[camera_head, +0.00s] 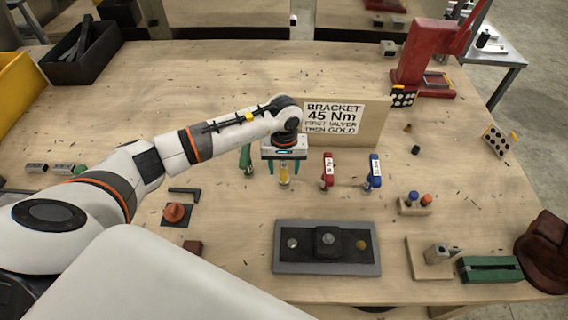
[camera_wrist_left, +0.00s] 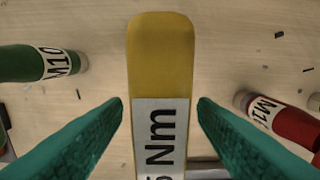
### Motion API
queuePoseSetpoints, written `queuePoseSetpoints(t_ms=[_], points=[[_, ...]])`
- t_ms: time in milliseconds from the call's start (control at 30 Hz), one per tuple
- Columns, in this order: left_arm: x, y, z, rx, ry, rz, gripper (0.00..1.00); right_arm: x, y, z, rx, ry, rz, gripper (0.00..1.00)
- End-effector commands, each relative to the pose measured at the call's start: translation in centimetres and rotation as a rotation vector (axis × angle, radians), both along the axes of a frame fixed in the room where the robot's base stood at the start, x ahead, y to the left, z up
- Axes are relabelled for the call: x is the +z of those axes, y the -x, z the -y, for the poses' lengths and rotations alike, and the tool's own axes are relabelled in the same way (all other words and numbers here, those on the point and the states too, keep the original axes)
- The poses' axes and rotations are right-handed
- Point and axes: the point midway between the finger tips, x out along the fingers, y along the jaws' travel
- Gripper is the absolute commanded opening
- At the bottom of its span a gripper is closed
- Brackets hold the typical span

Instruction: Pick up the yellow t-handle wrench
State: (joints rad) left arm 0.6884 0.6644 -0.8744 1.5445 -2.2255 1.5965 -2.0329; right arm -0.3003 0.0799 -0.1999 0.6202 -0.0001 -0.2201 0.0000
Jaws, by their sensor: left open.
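In the left wrist view a gap shows between each finger (camera_wrist_left: 160,112) and the handle. The wrench's lower part is mostly hidden in both views. My right gripper is not in view.
A green wrench (camera_head: 246,160) stands close on the left; red (camera_head: 328,170) and blue (camera_head: 375,172) wrenches stand on the right. The sign board (camera_head: 345,120) rises behind. A grey bracket plate (camera_head: 290,265) lies in front.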

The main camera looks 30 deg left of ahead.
Motion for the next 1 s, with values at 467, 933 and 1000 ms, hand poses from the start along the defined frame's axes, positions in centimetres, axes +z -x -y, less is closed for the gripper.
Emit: queuePoseSetpoints(t_ms=[467, 933, 1000], points=[[-0.97, 0.01, 0.0, -0.001, 0.0, 0.0, 0.3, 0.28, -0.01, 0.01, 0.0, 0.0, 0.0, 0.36], [-0.83, -0.04, -0.01, -0.001, 0.0, 0.002, 0.0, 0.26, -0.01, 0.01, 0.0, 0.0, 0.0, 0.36], [-0.57, -0.08, -0.03, -0.001, -0.001, 0.003, 0.0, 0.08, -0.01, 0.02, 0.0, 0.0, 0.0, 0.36]])
